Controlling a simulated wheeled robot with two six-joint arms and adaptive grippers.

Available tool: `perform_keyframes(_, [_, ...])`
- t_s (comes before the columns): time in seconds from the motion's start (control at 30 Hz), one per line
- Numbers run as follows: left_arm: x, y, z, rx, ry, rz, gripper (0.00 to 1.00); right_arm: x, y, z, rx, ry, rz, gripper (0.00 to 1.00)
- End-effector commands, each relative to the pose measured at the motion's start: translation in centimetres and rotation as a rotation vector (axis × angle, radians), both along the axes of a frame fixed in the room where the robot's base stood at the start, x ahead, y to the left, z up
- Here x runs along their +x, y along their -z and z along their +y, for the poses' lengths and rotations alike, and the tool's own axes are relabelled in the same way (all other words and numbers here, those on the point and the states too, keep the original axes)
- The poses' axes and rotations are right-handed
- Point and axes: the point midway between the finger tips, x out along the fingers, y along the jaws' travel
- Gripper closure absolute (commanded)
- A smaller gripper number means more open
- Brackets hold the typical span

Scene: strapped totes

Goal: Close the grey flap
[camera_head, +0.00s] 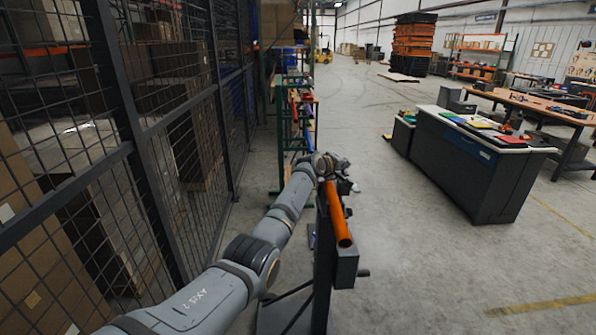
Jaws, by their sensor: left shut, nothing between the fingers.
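My left arm reaches in from the lower left, and its gripper (342,172) is at the top of a dark upright stand. The gripper is small and dark here; its fingers are shut with nothing held. An orange bar (338,212) slopes down toward me from just below the gripper; I cannot tell whether they touch. The dark upright stand (322,270) is seen nearly edge-on, with a dark grey box (346,268) on its right side. I cannot make out a grey flap or a strapped tote for certain. My right gripper is out of view.
A black wire-mesh fence (150,130) runs along the left, close to my arm. A green rack (280,130) stands beyond the stand. A dark counter (460,175) with coloured items is at right. The concrete floor between stand and counter is clear.

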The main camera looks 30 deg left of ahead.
Motion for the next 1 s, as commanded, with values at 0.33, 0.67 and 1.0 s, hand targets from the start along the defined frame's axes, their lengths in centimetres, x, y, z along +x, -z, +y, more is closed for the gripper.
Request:
perform_keyframes(0.33, [0.06, 1.05, -0.07, -0.001, -0.001, -0.002, 1.00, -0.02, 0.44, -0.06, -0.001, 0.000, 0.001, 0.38])
perform_keyframes(0.67, [0.05, 1.16, -0.08, -0.002, 0.000, -0.002, 1.00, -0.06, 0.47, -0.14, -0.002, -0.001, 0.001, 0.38])
perform_keyframes(1.0, [0.06, 0.38, -0.07, -0.001, 0.000, -0.003, 1.00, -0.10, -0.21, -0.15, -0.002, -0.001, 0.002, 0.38])
